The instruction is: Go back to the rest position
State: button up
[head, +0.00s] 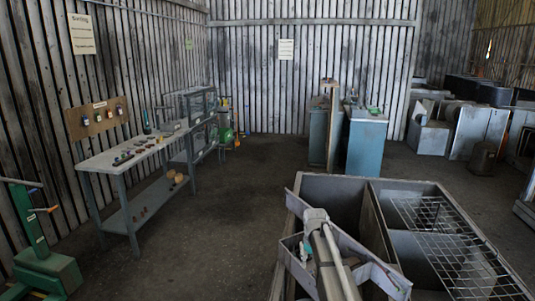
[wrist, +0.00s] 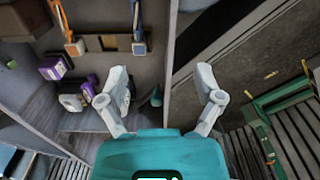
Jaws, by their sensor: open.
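My gripper (wrist: 163,78) shows in the wrist view with its two pale fingers spread apart. Nothing is between the fingers, and its teal body fills the bottom middle. In the head view, part of my arm shows at the bottom centre, in front of a large grey open-topped housing (head: 420,186). I cannot make out the gripper's fingers in that view.
A workbench (head: 100,160) with small tools stands along the left wall. A green machine (head: 47,262) is at lower left. Blue cabinets (head: 365,145) stand beyond the housing. A wire rack (head: 450,245) lies over the housing's right side. Floor between bench and housing is clear.

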jog(key=s+f+m+b, duration=0.3)
jog(key=s, duration=1)
jog(key=s+f+m+b, duration=0.3)
jog(key=s, duration=1)
jog(key=shift+s+d+f, duration=0.15)
jog(key=shift+d+f, duration=0.1)
jog(key=shift+d, duration=0.1)
